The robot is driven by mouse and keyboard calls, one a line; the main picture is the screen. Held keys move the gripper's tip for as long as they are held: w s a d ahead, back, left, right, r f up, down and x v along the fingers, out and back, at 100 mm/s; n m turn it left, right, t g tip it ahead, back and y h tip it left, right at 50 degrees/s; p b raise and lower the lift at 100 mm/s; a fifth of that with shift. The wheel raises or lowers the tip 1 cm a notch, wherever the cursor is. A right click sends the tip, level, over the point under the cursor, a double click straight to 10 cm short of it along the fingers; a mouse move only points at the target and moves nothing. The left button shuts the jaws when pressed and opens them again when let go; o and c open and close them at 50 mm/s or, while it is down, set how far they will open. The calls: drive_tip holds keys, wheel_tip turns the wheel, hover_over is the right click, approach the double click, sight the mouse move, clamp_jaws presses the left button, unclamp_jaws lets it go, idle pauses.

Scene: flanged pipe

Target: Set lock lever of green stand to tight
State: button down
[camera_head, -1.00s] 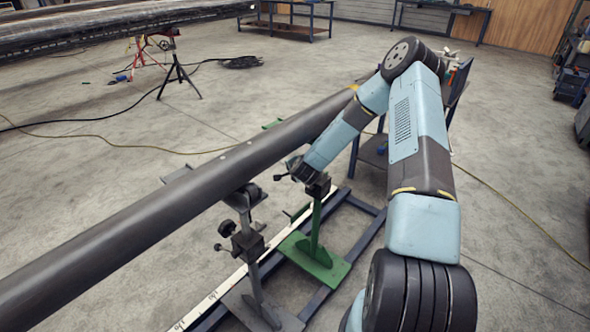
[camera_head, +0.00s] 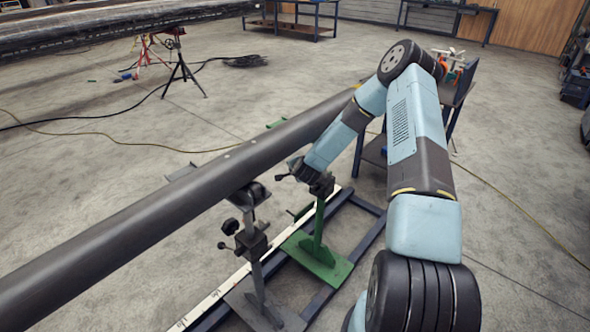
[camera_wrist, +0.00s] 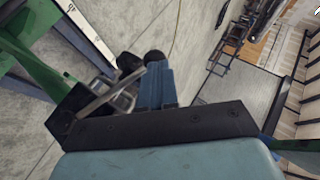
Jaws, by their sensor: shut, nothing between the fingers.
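The green stand (camera_head: 318,258) is upright beside the dark pipe in the head view. Its black clamp block (camera_head: 322,186) sits on the green post, and a thin lever with a dark knob (camera_head: 281,177) sticks out to the left. My arm comes down onto the stand's top and hides much of its head. In the wrist view my gripper (camera_wrist: 158,70) shows as blue fingers held together, empty. Green stand parts (camera_wrist: 32,66) show at left. The lever's setting cannot be read.
The long pipe (camera_head: 150,208) runs diagonally close to my arm's end. A grey stand (camera_head: 256,270) with its own knobs stands nearer, left of the green one. A blue floor frame and white rule (camera_head: 215,295) lie below. Open floor is at the right.

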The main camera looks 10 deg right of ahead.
drive_tip(key=w+r+v, duration=0.1)
drive_tip(key=v, duration=1.2)
drive_tip(key=shift+s+a+r, duration=0.35)
drive_tip(key=shift+a+r, duration=0.1)
drive_tip(key=d+n+y, duration=0.1)
drive_tip(key=n, duration=0.6)
drive_tip(key=d+f+n+y, duration=0.1)
drive_tip(key=d+n+y, duration=0.1)
drive_tip(key=n, duration=0.5)
drive_tip(key=d+n+t+y, duration=0.1)
drive_tip(key=n, duration=0.6)
drive_tip(key=shift+w+d+f+n+y, duration=0.1)
drive_tip(key=shift+d+f+n+y, duration=0.1)
drive_tip(key=shift+n+y, duration=0.1)
